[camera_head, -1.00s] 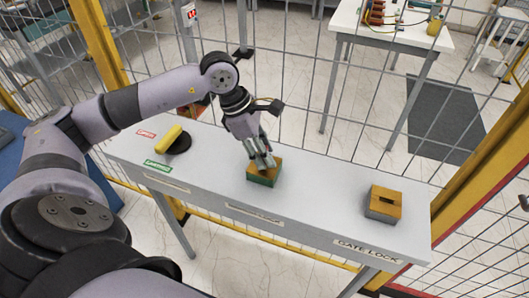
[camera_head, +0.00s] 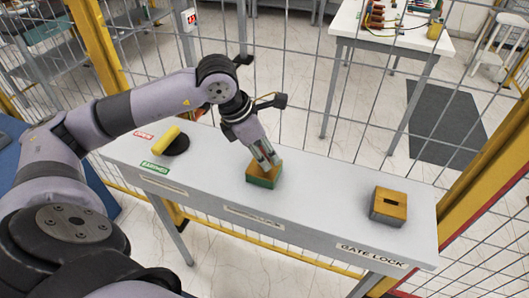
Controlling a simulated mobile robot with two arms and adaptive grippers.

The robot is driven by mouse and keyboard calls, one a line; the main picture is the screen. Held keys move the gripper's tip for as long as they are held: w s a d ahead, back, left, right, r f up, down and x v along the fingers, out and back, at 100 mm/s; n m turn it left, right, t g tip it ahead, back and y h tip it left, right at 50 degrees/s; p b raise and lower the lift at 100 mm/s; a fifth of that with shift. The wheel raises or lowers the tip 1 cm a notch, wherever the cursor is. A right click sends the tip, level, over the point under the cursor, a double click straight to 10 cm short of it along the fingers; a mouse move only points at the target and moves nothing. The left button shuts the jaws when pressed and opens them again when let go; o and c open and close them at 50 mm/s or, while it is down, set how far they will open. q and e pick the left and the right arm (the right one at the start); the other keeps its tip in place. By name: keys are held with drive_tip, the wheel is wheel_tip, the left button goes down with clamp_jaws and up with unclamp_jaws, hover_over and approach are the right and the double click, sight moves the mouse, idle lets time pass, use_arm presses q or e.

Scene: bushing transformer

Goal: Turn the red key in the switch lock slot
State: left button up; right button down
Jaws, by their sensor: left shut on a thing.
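The switch lock is a small box (camera_head: 262,181) with an orange top and green sides, on the middle of the grey table. My left gripper (camera_head: 267,160) reaches down over it from above, fingertips close together at its top. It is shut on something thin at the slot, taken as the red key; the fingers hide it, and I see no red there. The slot is hidden too. I cannot tell how far the key is turned. My right gripper is not in view.
The grey table (camera_head: 320,205) has another orange-topped box (camera_head: 389,205) with a dark slot at the right, above a "GATE LOCK" label (camera_head: 371,256). A yellow handle on a black disc (camera_head: 174,143) stands at the left. A wire fence (camera_head: 340,135) runs behind.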

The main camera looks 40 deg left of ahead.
use_arm(q)
drive_tip(key=shift+f+n+t+y+b, duration=0.1)
drive_tip(key=shift+n+t+y+b, duration=0.25)
drive_tip(key=shift+n, duration=0.65)
drive_tip(key=shift+n+y, duration=0.35)
drive_tip(key=shift+n, duration=0.55)
drive_tip(key=shift+n+y+b, duration=0.3)
drive_tip(key=shift+n+b, duration=0.1)
drive_tip(key=shift+n, duration=0.4)
drive_tip(key=n+y, duration=0.1)
drive_tip(key=n, duration=0.3)
drive_tip(key=shift+y, duration=0.4)
drive_tip(key=o, duration=1.3)
drive_tip(key=shift+n, duration=0.5)
drive_tip(key=shift+r, duration=0.25)
drive_tip(key=v, duration=1.1)
drive_tip(key=shift+s+r, duration=0.2)
drive_tip(key=shift+r, duration=0.15)
